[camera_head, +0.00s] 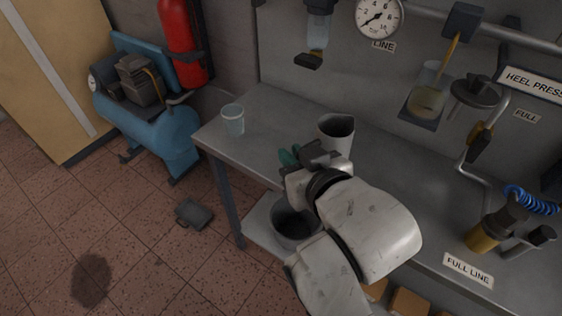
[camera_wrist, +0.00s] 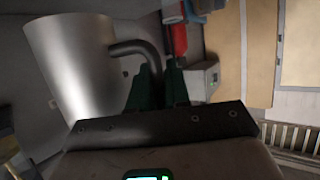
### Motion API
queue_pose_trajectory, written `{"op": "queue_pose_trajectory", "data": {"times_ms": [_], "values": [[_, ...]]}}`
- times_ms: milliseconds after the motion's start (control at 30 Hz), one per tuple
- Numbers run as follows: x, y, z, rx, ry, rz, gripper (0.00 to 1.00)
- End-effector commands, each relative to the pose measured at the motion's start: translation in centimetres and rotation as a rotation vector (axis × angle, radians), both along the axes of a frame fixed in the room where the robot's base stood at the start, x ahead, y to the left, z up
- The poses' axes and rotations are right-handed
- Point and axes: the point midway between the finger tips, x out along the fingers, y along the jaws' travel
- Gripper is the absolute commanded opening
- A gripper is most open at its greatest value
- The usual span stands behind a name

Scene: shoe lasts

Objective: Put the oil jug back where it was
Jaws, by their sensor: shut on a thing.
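The oil jug is a plain grey metal vessel with a dark opening, seen at the bench (camera_head: 385,185) in the head view (camera_head: 337,140). In the wrist view, the jug (camera_wrist: 75,65) fills the upper left, and its dark bent handle (camera_wrist: 135,48) runs to my gripper (camera_wrist: 157,88). The green fingers are shut on the handle. In the head view, my gripper (camera_head: 290,157) is partly hidden by my own wrist, with a green finger showing left of the jug. I cannot tell whether the jug's base touches the bench top.
A clear cup (camera_head: 233,121) stands near the bench's left end. A dark bucket (camera_head: 294,226) sits on the lower shelf. A wall-mounted glass oil cup (camera_head: 430,97) hangs behind. A blue compressor (camera_head: 150,115) stands left.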

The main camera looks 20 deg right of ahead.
Motion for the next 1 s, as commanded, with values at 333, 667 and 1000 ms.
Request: {"op": "queue_pose_trajectory", "data": {"times_ms": [333,667,1000], "values": [[7.2,-0.4,-3.9,-0.002,0.002,-0.001,0.00],[10.5,-0.5,-7.8,0.000,-0.002,0.000,0.00],[11.1,-0.5,-11.0,-0.001,0.000,0.000,0.00]]}}
